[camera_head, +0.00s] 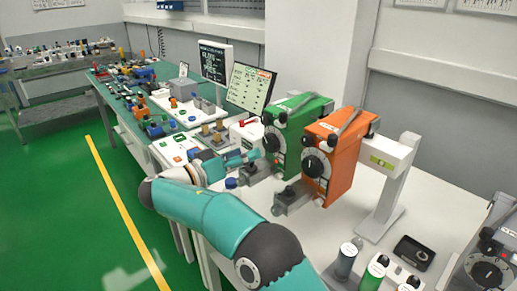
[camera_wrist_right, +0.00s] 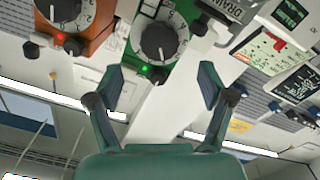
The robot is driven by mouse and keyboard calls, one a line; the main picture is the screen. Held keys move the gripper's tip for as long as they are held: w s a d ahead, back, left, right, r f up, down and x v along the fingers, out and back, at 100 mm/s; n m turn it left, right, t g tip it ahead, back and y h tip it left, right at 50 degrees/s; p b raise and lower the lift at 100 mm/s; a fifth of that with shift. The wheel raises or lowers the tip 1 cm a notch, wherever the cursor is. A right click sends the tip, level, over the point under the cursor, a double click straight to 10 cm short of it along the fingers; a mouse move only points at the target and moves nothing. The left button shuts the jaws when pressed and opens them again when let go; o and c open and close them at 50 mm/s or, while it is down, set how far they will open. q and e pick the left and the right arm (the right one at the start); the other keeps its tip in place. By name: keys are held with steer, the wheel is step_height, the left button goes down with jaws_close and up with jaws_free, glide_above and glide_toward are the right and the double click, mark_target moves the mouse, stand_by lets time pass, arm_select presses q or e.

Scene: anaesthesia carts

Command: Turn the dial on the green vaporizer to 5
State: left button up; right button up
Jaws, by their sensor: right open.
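The green vaporizer (camera_head: 303,116) stands on the white bench, beside the orange vaporizer (camera_head: 341,143). Its black dial (camera_head: 271,141) faces my right gripper (camera_head: 251,156). In the right wrist view the dial (camera_wrist_right: 160,41) has a white pointer line and a numbered scale, too small to read surely. A green light (camera_wrist_right: 145,70) glows on the vaporizer's front. My right gripper (camera_wrist_right: 162,84) is open and empty, its two fingers spread to either side of the dial's line and short of it. No contact shows. My left gripper is out of view.
The orange vaporizer's dial (camera_wrist_right: 60,9) is close beside the green one. Two screens (camera_head: 250,88) stand behind and left. A grey bracket (camera_head: 293,197) juts out below the vaporizers. Bottles (camera_head: 346,259) and a dark device (camera_head: 414,252) are at the front right.

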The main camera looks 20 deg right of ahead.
steer(key=v, duration=0.5)
steer(key=shift+a, duration=0.1)
